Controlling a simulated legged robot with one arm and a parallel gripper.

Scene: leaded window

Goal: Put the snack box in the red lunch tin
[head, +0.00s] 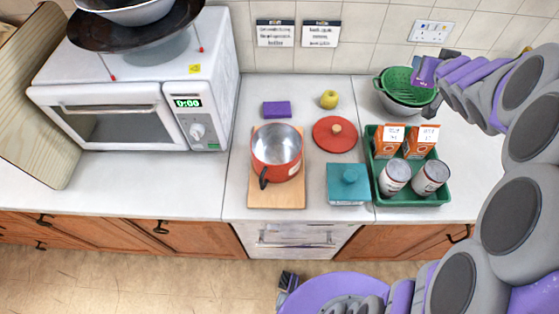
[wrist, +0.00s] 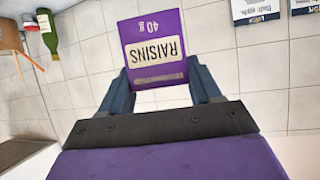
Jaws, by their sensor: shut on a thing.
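The snack box is a purple raisins box (wrist: 154,48) with a cream label, upside down in the wrist view. My gripper (wrist: 160,82) is shut on it, one finger at each side. In the head view the box (head: 427,71) is held in front of the green colander at the upper right, above the counter. I cannot make out a red lunch tin. The red things in the head view are an open pot (head: 264,165) with a dark handle, on a wooden board, and a round red lid (head: 335,133) with a knob, lying beside it.
A green tray (head: 412,199) holds two orange cartons and two cans. A teal square lidded thing (head: 348,192) stands between board and tray. A purple block (head: 277,109) and a yellow fruit (head: 328,99) lie behind. A microwave (head: 140,90) stands left; bare counter lies before it.

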